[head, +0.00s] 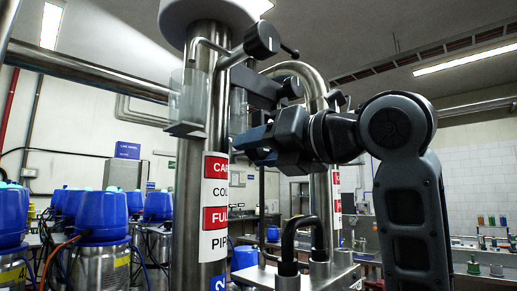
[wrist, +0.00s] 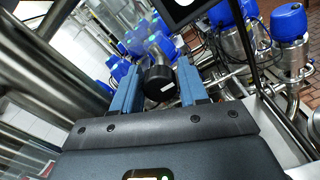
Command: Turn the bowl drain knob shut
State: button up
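A round black knob (wrist: 160,83) with a small white mark sits on a steel stem in the wrist view, between the two blue fingers of my gripper (wrist: 158,70). The fingers are apart, one on each side of it. I cannot tell whether they touch it. In the head view my gripper (head: 248,148) points left, just right of the large steel column (head: 194,120). That knob cannot be made out there. Another black knob (head: 262,40) with a lever shows above my gripper. No label tells which is the bowl drain knob.
A red and white sign (head: 215,205) is on the column. A dark curved handle (head: 297,238) stands below my gripper, and a bent steel pipe (head: 305,78) rises behind it. Several blue-topped steel vessels (head: 103,216) stand at the left.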

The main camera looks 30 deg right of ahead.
jog(key=c, duration=0.7)
jog(key=shift+m, duration=0.4)
jog(key=m, duration=0.3)
jog(key=shift+m, duration=0.3)
jog(key=m, duration=0.4)
jog(key=shift+m, duration=0.3)
jog(key=m, duration=0.4)
jog(key=shift+m+p, duration=0.3)
jog(key=shift+p, duration=0.05)
jog(key=shift+f+m+p, duration=0.15)
jog(key=shift+m+p, duration=0.4)
jog(key=shift+m, duration=1.65)
